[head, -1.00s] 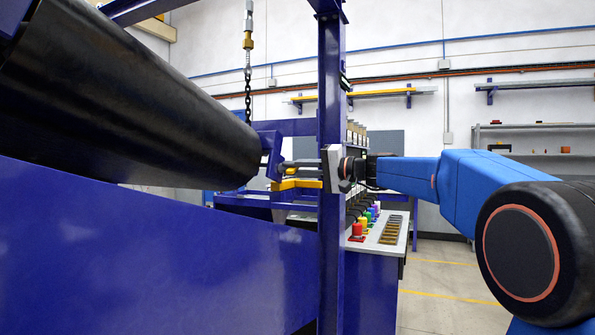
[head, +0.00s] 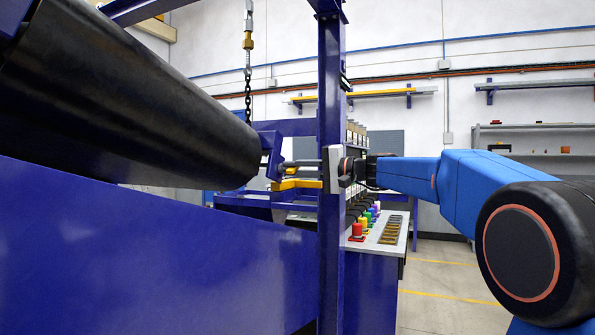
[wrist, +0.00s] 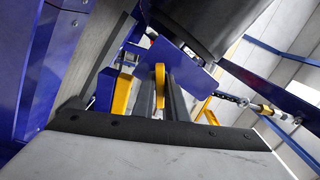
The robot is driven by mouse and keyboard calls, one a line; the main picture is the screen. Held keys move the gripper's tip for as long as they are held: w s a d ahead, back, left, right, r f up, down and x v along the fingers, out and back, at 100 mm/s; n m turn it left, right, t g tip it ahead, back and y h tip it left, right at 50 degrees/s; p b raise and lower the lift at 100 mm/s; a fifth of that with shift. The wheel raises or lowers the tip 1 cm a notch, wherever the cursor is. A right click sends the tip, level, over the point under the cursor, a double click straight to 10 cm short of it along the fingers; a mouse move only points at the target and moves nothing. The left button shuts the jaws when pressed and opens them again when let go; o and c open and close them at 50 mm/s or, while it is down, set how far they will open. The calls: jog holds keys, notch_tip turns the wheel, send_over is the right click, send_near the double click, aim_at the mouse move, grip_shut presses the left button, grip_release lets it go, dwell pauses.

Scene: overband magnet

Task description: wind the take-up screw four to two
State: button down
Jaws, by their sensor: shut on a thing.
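My gripper (head: 285,167) reaches left past the blue upright, with its fingers pointing at the end of the frame beside the big black roller. In the wrist view my gripper (wrist: 160,78) has its two dark fingers closed on a narrow yellow piece (wrist: 160,90), which I take to be the take-up screw's handle. The piece stands edge-on between the fingers. The screw's shaft and any scale for its setting cannot be made out. A yellow bracket (head: 297,184) sits just below the fingers; it also shows left of them in the wrist view (wrist: 122,95).
The black roller (head: 130,95) and a blue side panel (head: 150,260) fill the left. A blue upright (head: 330,240) stands close to my gripper. A chain (head: 248,90) hangs behind. A control console (head: 385,235) with coloured buttons lies below my arm. Floor at right is clear.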

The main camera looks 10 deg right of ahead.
jog(key=shift+m, duration=0.4)
jog(key=shift+m, duration=0.9)
jog(key=c, duration=1.7)
grip_release()
jog(key=shift+d, duration=0.1)
